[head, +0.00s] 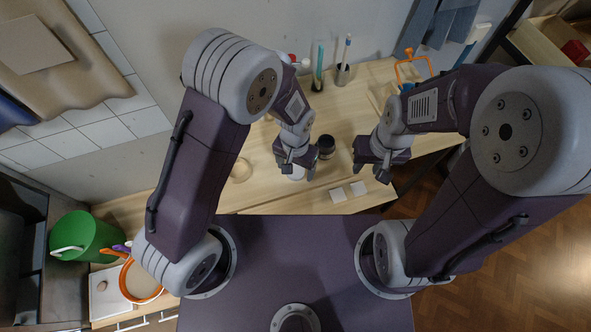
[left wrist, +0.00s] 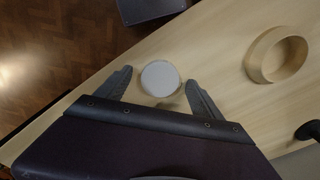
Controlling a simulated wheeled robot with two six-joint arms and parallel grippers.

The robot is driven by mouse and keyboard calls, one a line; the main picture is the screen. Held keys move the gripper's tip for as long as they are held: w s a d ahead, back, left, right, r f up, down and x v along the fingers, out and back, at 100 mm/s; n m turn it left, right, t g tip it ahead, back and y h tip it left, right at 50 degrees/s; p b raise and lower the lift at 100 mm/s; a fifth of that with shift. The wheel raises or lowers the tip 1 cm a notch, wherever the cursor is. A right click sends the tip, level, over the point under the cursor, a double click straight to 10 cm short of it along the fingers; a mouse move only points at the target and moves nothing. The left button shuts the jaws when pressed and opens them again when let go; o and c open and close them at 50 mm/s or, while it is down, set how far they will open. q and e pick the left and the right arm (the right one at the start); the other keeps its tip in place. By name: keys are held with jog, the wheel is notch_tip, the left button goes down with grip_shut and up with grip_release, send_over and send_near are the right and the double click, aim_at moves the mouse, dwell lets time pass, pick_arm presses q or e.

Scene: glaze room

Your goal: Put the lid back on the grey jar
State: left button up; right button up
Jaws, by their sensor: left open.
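My left gripper (head: 297,172) is open and points down at the table. A round, pale grey-white disc-like thing (left wrist: 160,78) lies between its open fingers in the left wrist view, with a gap on each side. It shows as a pale patch under the gripper in the head view; I cannot tell whether it is the lid or the jar's top. A dark round jar (head: 326,147) stands just right of the left gripper. My right gripper (head: 371,172) appears open and empty, right of the dark jar. No thing is clearly identifiable as the grey jar.
A wooden ring or bowl (left wrist: 277,56) stands beside the disc; it is left of the gripper in the head view (head: 240,170). A pot with brushes (head: 343,75) and an orange-framed thing (head: 411,67) stand at the back.

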aim_at(296, 170)
pick_arm(q)
jog(key=c, duration=1.4)
jog(key=shift+r, duration=0.55)
notch_tip(296, 170, up, 3)
jog(key=shift+w+d+f, duration=0.1)
jog(key=shift+f, duration=0.05)
jog(key=w+d+r, duration=0.1)
jog(key=d+r, duration=0.1)
jog(key=d, duration=0.1)
jog(key=w+d+r, duration=0.2)
jog(key=d, duration=0.2)
jog(key=w+d+r, duration=0.2)
jog(key=d+r, duration=0.1)
jog(key=shift+w+d+r+b, duration=0.1)
jog(key=shift+d+b, duration=0.05)
jog(key=shift+b, duration=0.2)
